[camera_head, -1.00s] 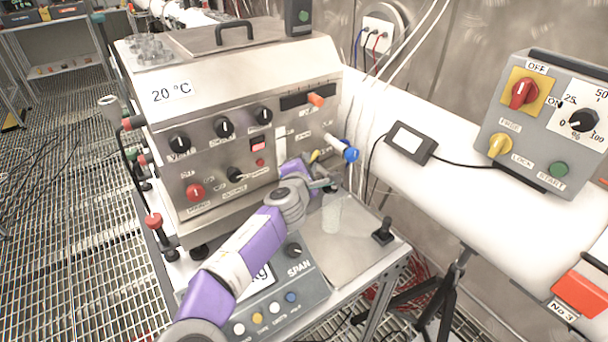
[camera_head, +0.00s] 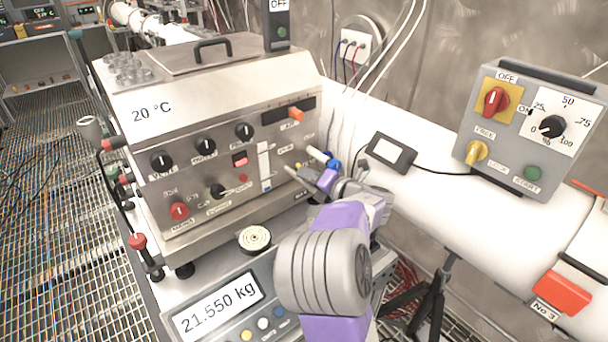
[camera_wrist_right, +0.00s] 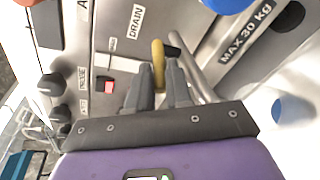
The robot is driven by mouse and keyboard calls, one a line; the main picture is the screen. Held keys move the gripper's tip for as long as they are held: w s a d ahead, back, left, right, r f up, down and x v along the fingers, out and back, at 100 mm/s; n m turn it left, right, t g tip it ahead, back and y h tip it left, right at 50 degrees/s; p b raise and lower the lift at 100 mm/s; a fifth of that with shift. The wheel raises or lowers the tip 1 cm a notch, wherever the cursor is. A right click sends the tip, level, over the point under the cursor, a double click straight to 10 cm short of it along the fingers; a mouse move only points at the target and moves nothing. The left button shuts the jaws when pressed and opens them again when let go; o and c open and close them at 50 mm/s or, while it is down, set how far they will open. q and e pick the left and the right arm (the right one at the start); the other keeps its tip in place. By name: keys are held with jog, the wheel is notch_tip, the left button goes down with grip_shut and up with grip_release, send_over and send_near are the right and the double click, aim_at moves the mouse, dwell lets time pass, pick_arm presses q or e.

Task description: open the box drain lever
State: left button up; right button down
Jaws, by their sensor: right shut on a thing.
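The steel box (camera_head: 215,165) with a "20 °C" label stands at the centre of the head view. Its yellow drain lever (camera_wrist_right: 159,62) shows in the right wrist view beside the "DRAIN" label (camera_wrist_right: 134,22). My right gripper (camera_wrist_right: 161,80) is shut on the yellow lever, with a dark finger on either side of it. In the head view the right gripper (camera_head: 307,175) is at the lower right of the box front, and the lever there is small and partly hidden. My left gripper is not in view.
A metal pipe (camera_wrist_right: 196,72) runs close to the right finger. A white handle with a blue end (camera_head: 324,158) sticks out near the gripper. The scale display (camera_head: 218,306) reads 21.550 kg. A grey control box (camera_head: 530,130) is at right, on the white pipe.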

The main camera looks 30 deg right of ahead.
jog(key=shift+d+n+g+y, duration=0.2)
jog(key=shift+d+n+y, duration=0.15)
jog(key=shift+n+y, duration=0.35)
jog(key=shift+d+n+g+y, duration=0.2)
jog(key=shift+d+n+y, duration=0.25)
jog(key=shift+y, duration=0.35)
jog(key=shift+a+n+y, duration=0.1)
jog(key=shift+n+y, duration=0.2)
jog(key=shift+n, duration=0.05)
jog(key=c, duration=1.1)
grip_release()
jog(key=shift+w, duration=0.1)
jog(key=shift+c, duration=0.2)
jog(key=shift+o, duration=0.2)
jog(key=shift+f+g, duration=0.1)
jog(key=shift+g, duration=0.2)
jog(key=shift+a, duration=0.2)
